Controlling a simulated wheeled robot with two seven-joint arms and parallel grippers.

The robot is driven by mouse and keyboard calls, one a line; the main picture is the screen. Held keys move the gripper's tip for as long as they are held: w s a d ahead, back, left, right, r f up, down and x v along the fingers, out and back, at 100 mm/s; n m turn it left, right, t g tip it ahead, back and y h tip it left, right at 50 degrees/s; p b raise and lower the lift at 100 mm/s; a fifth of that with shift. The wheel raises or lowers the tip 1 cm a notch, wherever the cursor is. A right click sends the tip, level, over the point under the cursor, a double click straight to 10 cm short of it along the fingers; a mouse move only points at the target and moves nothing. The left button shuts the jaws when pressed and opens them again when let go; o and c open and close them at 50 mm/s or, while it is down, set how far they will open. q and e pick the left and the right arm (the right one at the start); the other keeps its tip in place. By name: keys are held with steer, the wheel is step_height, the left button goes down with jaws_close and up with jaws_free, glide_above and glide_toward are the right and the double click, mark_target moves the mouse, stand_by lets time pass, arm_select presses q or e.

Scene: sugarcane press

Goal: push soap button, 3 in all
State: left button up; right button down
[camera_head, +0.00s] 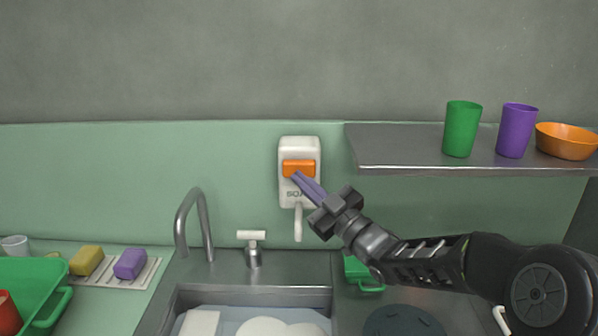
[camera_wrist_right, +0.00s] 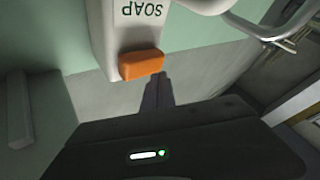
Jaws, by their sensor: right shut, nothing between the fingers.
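A white soap dispenser (camera_head: 299,146) hangs on the green wall panel above the sink, with an orange button (camera_head: 299,167) on its front and a spout below. My right gripper (camera_head: 296,176) is shut and empty. In the right wrist view the dispenser (camera_wrist_right: 108,45) appears upside down, with the orange button (camera_wrist_right: 142,65) beside the fingertips (camera_wrist_right: 158,78). My left gripper is not in view.
A metal shelf (camera_head: 400,150) at right holds a green cup (camera_head: 462,128), a purple cup (camera_head: 516,131) and an orange bowl (camera_head: 566,141). Below are a faucet (camera_head: 193,215), a sink (camera_head: 240,293) with white dishes, yellow (camera_head: 87,260) and purple (camera_head: 130,263) sponges, and a green rack (camera_head: 30,285).

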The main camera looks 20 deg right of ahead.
steer(key=shift+w, duration=0.1)
stand_by(0.5)
steer(key=shift+w+d+b, duration=0.15)
steer(key=shift+w+b, duration=0.1)
steer(key=shift+b, duration=0.1)
steer(key=shift+w+d, duration=0.4)
steer(key=shift+w, duration=0.35)
stand_by(0.9)
steer(key=shift+s, duration=0.1)
steer(key=shift+s+a+b, duration=0.3)
steer(key=shift+s+b, duration=0.05)
steer(key=shift+s, duration=0.15)
steer(key=shift+s+a+b, duration=0.25)
steer(key=shift+s+b, duration=0.05)
steer(key=shift+s, duration=0.2)
steer(key=shift+s+a+b, duration=0.25)
steer(key=shift+s+a, duration=0.1)
steer(key=shift+s, duration=0.4)
steer(key=shift+s+a+b, duration=0.3)
steer(key=shift+s+a, duration=0.1)
steer(key=shift+s, duration=0.35)
steer(key=shift+s+a+b, duration=0.25)
steer(key=shift+s+a, duration=0.1)
steer(key=shift+s, duration=0.4)
